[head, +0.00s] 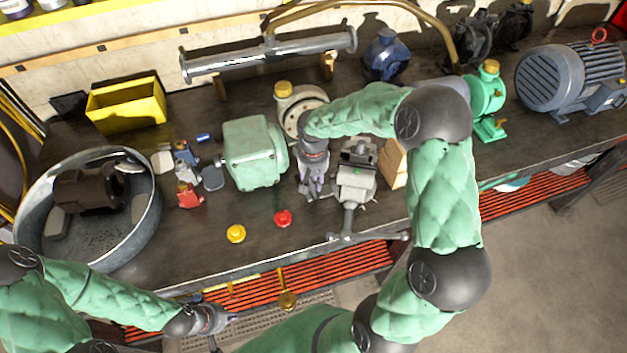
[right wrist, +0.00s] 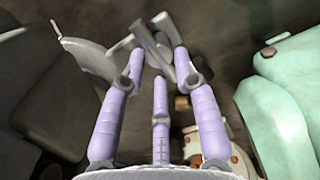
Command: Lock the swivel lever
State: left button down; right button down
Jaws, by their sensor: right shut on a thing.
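The grey bench vise (head: 357,180) stands at the bench's front edge, with its long handle toward the front. My right gripper (head: 318,188) reaches down just left of it. In the right wrist view my right gripper (right wrist: 157,62) has its fingers closed around a grey lever (right wrist: 150,40), which looks like the swivel lever at the vise's base. The vise base (right wrist: 85,50) and dark vise body show at left there. In the head view the lever is hidden by the fingers. My left gripper (head: 222,326) hangs low in front of the bench; its opening is unclear.
A green box-shaped motor housing (head: 253,152) stands close left of my right gripper. A red button (head: 283,217) and a yellow button (head: 236,233) lie near the front edge. Wooden blocks (head: 393,163) are right of the vise. A round metal tub (head: 150,222) is at left.

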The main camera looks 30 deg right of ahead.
jog(key=shift+w, duration=0.15)
jog(key=c, duration=0.9)
grip_release()
jog(key=shift+a, duration=0.1)
jog(key=shift+c, duration=0.2)
jog(key=shift+r, duration=0.1)
notch_tip(320, 180, up, 12)
